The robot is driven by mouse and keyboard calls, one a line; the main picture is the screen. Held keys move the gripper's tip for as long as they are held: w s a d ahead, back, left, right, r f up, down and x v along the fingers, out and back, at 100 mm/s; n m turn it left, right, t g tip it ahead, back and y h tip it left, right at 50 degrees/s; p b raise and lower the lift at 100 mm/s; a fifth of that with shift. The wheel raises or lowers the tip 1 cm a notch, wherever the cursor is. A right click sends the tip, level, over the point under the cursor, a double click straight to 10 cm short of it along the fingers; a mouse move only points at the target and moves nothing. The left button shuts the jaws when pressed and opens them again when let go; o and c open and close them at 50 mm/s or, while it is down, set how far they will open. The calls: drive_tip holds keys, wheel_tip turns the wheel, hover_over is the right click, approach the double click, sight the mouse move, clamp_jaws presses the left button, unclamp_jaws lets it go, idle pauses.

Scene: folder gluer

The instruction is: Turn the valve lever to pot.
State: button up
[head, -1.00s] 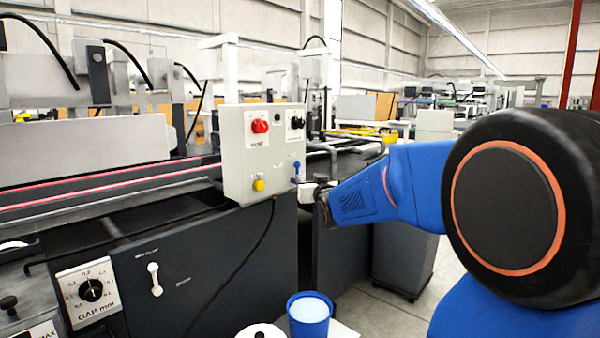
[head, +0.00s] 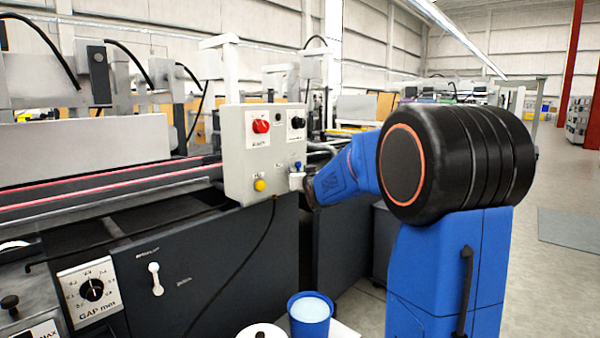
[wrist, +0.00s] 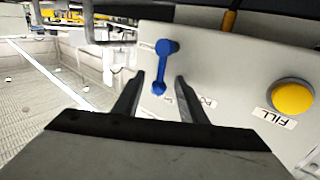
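The valve lever (wrist: 163,66) is blue, with a round hub at its upper end and a rounded tip at its lower end in the wrist view. It sits on the pale control box and shows small in the head view (head: 297,166). My gripper (wrist: 160,80) is open, with one finger on each side of the lever's tip in the picture. Gaps show between the fingers and the lever. In the head view my gripper (head: 297,181) is at the box's lower right, just below the lever. A partly hidden label, perhaps POT (wrist: 208,103), lies beside the right finger.
A yellow button (wrist: 291,97) with a FILL label is to the right of the lever. The box (head: 236,150) also carries a red knob (head: 261,126) and a black knob (head: 297,123). A blue cup (head: 310,315) stands at the front. Open floor lies to the right.

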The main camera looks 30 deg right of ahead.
clamp_jaws()
drive_tip(key=shift+a+f, duration=0.1)
drive_tip(key=shift+s+a+f+n+t+y, duration=0.15)
drive_tip(key=shift+a+f+n+t+y, duration=0.3)
drive_tip(key=shift+n+t, duration=0.8)
drive_tip(key=shift+s+a+f+n+t+y, duration=0.2)
drive_tip(key=shift+a+f+n+t+y, duration=0.25)
drive_tip(key=shift+n, duration=1.5)
drive_tip(key=shift+s+a+f+n+t+y, duration=0.15)
drive_tip(key=shift+a+f+n+t+y, duration=0.25)
drive_tip(key=shift+n+t, duration=0.85)
drive_tip(key=shift+a+n+g, duration=0.1)
drive_tip(key=shift+n+g, duration=0.25)
drive_tip(key=shift+n, duration=0.2)
